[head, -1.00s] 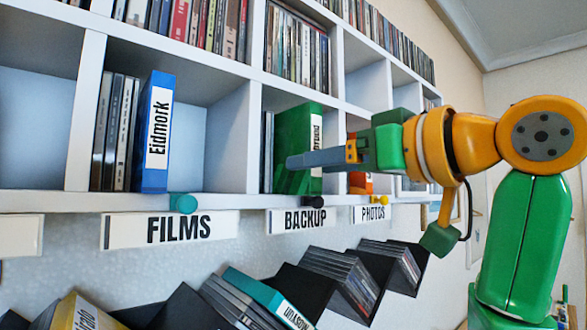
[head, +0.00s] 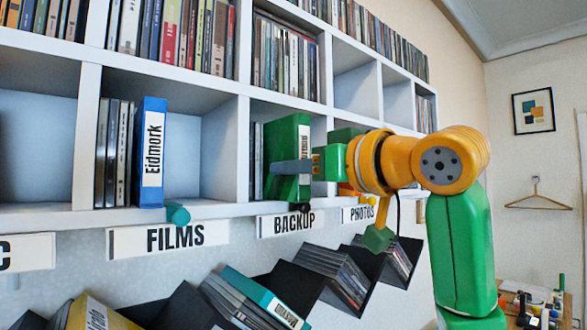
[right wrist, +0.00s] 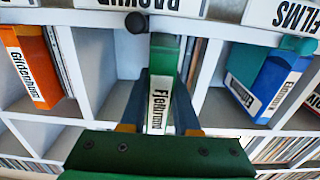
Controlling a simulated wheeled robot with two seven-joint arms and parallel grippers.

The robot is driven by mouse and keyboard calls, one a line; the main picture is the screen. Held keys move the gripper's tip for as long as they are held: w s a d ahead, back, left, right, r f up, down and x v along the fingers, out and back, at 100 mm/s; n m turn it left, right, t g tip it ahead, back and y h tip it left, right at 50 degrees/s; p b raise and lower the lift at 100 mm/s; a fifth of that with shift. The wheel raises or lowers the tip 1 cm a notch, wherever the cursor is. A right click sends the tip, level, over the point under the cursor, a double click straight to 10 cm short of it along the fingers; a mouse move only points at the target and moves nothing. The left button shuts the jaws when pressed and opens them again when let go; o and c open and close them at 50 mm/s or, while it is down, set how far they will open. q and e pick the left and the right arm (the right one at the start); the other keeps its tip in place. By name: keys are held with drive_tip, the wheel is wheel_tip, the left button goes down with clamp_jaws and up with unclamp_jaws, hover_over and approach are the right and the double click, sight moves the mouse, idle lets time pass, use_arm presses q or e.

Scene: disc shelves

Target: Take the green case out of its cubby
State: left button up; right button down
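The green case (head: 283,135) stands upright in the cubby above the BACKUP label, its white-labelled spine facing out. In the right wrist view the green case (right wrist: 164,55) appears upside down, between my two dark fingers. My right gripper (head: 292,167) is at the case, with one finger along its side. In the wrist view the right gripper (right wrist: 162,98) is open around the case, the fingers set wider than the spine. Whether either fingertip touches the case is hard to tell. My left gripper is not in view.
Dark cases (head: 257,160) stand left of the green one. A blue case (head: 151,185) stands in the FILMS cubby. An orange case (right wrist: 32,65) is in the neighbouring cubby. Small knobs stick out from the shelf edge, one black (right wrist: 136,22) near the green case. Slanted racks hang below.

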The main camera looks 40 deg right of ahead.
drive_tip(key=shift+w, duration=0.35)
drive_tip(key=s+d+b, duration=0.1)
drive_tip(key=s+b, duration=0.2)
drive_tip(key=s, duration=1.4)
drive_tip(key=shift+s+d+r, duration=0.15)
drive_tip(key=shift+s, duration=0.15)
idle(0.3)
drive_tip(key=shift+w, duration=0.15)
